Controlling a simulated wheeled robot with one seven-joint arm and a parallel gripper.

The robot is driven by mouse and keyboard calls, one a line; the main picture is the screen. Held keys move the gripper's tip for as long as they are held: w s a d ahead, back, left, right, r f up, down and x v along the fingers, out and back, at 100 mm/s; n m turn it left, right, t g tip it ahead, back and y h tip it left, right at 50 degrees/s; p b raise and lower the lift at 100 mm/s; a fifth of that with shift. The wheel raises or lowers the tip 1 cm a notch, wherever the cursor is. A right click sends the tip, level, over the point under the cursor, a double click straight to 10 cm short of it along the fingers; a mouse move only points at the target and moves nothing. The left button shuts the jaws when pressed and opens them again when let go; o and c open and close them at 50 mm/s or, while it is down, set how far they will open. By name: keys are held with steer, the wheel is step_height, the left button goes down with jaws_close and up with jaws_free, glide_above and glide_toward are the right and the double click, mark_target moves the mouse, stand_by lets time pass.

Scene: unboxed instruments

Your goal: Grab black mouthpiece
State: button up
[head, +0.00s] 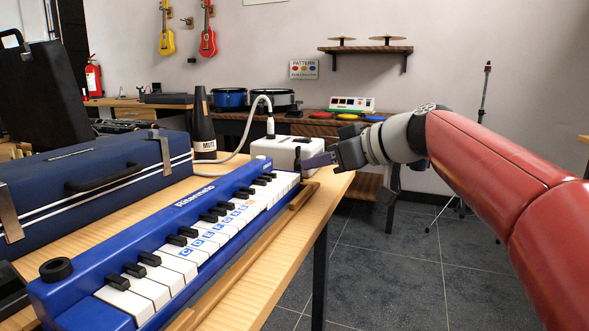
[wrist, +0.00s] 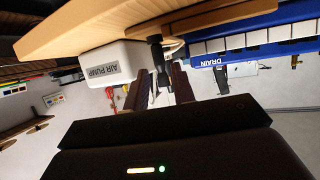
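A small black piece that looks like the mouthpiece (wrist: 156,52) shows in the wrist view between the white air pump and the blue keyboard's end. In the head view a dark bit at the keyboard's far end (head: 298,158) seems to be the same piece, mostly hidden. The blue keyboard (head: 125,258) lies along the table; its end also shows in the wrist view (wrist: 257,38). My gripper (wrist: 160,82) is open, its two fingers apart, with the black piece seen beyond the gap between them. In the head view my gripper (head: 312,161) is beside the keyboard's far end.
The white air pump (head: 282,150) stands close behind the keyboard's far end, with a pale hose (head: 236,150) running from it. A black mute cone (head: 201,125) and a blue case (head: 95,185) stand at left. Open floor (head: 390,265) lies right of the table.

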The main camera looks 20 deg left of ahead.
mark_target(298, 163)
steer(key=x, duration=0.5)
steer(key=shift+w+a+r, duration=0.1)
steer(key=shift+w+a, duration=0.05)
steer(key=shift+a, duration=0.2)
jaws_close()
